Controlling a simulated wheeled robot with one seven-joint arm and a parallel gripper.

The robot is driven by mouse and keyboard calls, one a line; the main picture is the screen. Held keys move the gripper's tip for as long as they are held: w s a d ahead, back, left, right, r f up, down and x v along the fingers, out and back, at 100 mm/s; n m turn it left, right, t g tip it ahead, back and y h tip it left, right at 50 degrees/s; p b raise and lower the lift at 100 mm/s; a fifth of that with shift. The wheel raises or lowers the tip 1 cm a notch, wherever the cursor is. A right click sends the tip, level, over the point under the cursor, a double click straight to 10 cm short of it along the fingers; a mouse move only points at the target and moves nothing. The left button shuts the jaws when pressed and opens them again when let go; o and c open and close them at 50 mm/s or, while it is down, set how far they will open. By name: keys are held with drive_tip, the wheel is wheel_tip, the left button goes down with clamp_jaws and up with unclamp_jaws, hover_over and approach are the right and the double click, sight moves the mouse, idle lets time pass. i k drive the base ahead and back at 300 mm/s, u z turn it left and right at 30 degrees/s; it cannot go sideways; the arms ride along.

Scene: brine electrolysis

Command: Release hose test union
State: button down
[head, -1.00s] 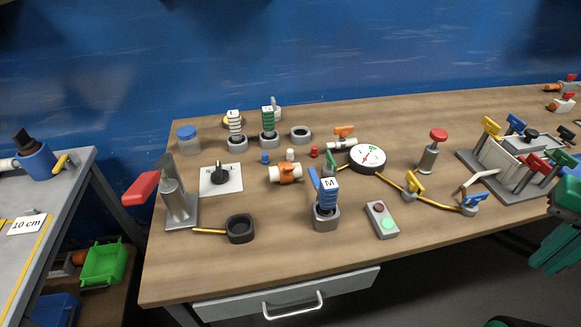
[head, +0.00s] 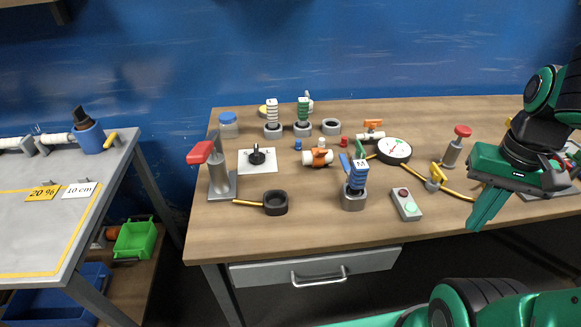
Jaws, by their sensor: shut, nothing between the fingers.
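I cannot tell for sure which fitting is the hose test union. A yellow hose (head: 457,193) runs from beside a round white gauge (head: 393,149) past a yellow-handled valve (head: 436,177) toward the right. An orange and white pipe fitting (head: 318,157) lies mid-table. My gripper (head: 473,226) is shut and empty, pointing down at the table's front right. It is apart from the fittings and hides the hose's right end.
A red toggle clamp (head: 203,153) stands at the table's left, near a black ring with a handle (head: 275,202). A button box (head: 406,204) lies at the front edge. A red-topped plunger (head: 459,140) stands close to my arm. The front left tabletop is mostly clear.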

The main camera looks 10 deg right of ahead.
sight(318, 154)
drive_tip(key=u, duration=0.1)
drive_tip(key=k, duration=1.6)
drive_tip(key=z, duration=0.6)
drive_tip(key=i, duration=1.5)
